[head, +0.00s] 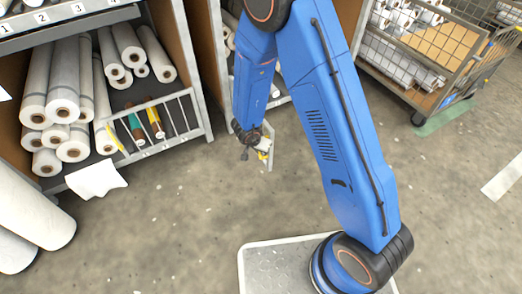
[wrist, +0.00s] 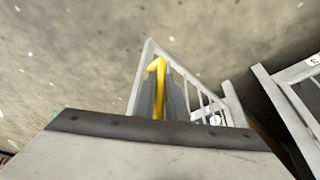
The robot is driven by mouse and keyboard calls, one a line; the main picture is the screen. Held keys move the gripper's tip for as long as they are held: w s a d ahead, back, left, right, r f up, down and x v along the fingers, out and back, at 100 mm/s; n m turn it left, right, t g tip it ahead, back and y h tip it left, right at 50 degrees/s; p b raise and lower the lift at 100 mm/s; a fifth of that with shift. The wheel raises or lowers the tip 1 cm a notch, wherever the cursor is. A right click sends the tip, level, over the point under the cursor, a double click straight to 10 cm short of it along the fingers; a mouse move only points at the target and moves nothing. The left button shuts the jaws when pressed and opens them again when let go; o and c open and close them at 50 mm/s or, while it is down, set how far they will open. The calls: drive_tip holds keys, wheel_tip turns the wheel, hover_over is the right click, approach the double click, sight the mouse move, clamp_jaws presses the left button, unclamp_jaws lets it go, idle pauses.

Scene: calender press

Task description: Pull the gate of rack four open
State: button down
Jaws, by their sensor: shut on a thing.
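My gripper (wrist: 160,88) is shut on the yellow handle (wrist: 156,66) of a pale, barred gate (wrist: 196,92) in the wrist view. A small round tag, too blurred to read, shows low on this gate. In the head view my gripper (head: 257,145) is low over the floor, right of the left rack. The gate (head: 270,152) shows there as a narrow pale frame standing out into the aisle, partly hidden by my gripper. Its hinge side and rack number cannot be made out.
Another pale frame with a tag that looks like 3 (wrist: 314,60) stands right in the wrist view. The left rack (head: 190,70) holds white rolls behind a barred gate (head: 165,122). A wire cart (head: 430,65) stands at upper right.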

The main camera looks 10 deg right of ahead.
drive_tip(key=shift+w+a+r, duration=0.1)
drive_tip(key=shift+w+r, duration=0.05)
drive_tip(key=shift+w, duration=0.1)
drive_tip(key=c, duration=1.8)
unclamp_jaws()
drive_tip(key=shift+s, duration=0.1)
drive_tip(key=v, duration=1.7)
drive_tip(key=shift+s+r, duration=0.1)
